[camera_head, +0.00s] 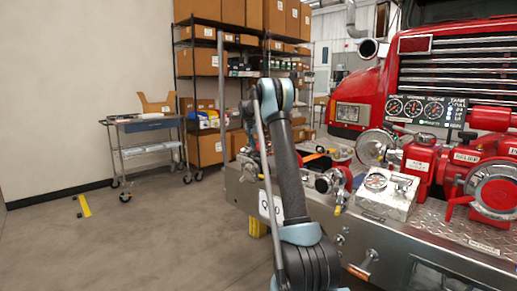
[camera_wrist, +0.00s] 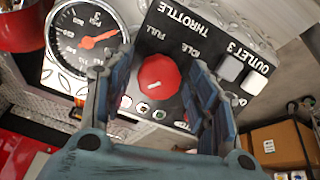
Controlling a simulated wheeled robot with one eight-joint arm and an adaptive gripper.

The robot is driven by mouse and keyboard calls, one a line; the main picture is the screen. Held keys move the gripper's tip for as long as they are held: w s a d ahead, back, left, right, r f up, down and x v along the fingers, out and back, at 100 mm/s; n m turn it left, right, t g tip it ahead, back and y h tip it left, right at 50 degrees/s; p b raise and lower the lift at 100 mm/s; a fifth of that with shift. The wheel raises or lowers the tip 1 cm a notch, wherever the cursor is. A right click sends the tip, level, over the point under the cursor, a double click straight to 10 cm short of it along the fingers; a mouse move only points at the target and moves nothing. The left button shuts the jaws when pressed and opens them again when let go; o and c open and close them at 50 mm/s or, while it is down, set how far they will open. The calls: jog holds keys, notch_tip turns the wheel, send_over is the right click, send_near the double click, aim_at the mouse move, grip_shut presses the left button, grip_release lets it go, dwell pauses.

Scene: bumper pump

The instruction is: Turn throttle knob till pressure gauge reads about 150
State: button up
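A round red knob (camera_wrist: 158,76) with a small white mark sits on a black panel (camera_wrist: 190,40) lettered THROTTLE, IDLE and FULL, upside down in the wrist view. A round gauge (camera_wrist: 78,54) with a dark face and a red needle is at the upper left. Its needle points right and slightly up in the picture; its numbers are too small to read surely. My gripper (camera_wrist: 152,74) is open, with one finger on each side of the knob and visible gaps between. In the head view my arm hides the gripper, and I cannot make out the knob there.
Small switches and indicators and an OUTLET 3 label surround the knob. In the head view, red and silver pump fittings (camera_head: 425,160) crowd the metal bumper (camera_head: 380,232) of a red truck (camera_head: 385,85). A cart (camera_head: 148,137) and box shelves stand behind; floor is free at left.

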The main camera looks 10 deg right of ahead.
jog(key=c, duration=0.7)
jog(key=shift+c, duration=0.2)
jog(key=shift+n, duration=0.5)
jog(key=o, duration=1.1)
jog(key=shift+a, duration=0.1)
jog(key=v, duration=1.1)
jog(key=shift+a+r, duration=0.15)
jog(key=shift+r, duration=0.25)
